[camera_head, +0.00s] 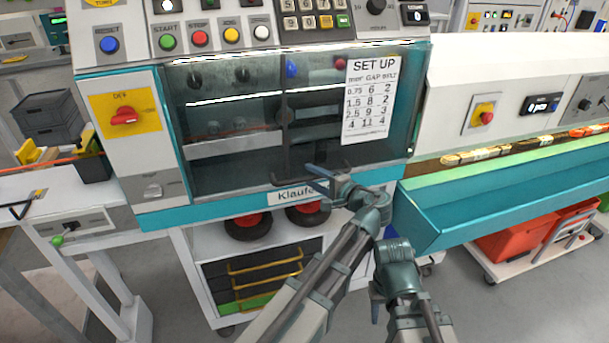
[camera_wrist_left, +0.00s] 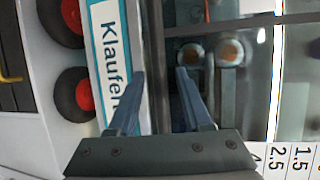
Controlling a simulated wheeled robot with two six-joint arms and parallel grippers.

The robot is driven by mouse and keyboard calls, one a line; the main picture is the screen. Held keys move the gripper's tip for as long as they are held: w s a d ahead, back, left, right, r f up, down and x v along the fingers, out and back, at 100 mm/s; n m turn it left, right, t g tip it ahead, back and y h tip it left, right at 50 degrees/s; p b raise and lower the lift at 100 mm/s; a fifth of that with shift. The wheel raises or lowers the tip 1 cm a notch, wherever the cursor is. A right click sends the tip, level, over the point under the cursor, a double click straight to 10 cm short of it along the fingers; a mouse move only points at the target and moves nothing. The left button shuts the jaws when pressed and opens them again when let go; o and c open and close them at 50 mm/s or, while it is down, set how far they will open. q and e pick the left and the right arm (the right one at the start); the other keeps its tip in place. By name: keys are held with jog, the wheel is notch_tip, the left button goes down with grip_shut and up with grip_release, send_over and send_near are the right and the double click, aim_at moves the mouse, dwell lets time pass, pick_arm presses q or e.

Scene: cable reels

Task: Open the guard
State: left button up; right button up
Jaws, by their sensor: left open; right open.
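The guard (camera_head: 235,115) is a clear, dark-tinted panel on the front of the machine, and it is down over the work space. Its dark handle bar (camera_head: 282,181) runs along the lower edge, above the "Klaufen" label. My left gripper (camera_head: 318,181) is open at the handle, partly covering it. In the left wrist view the fingers (camera_wrist_left: 160,98) are apart, with the dark bar (camera_wrist_left: 153,45) lined up between them; contact cannot be told. My right gripper (camera_head: 376,304) is low in front of the machine, away from the guard; its fingers are mostly hidden.
A control panel (camera_head: 140,42) with buttons sits above the guard, and a red switch (camera_head: 124,116) on yellow is at its left. A teal trough (camera_head: 480,215) stretches right. Below are red-hubbed reels (camera_head: 248,226) and a cart (camera_head: 212,299).

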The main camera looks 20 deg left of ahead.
pick_arm(q)
grip_shut()
dwell(1.4)
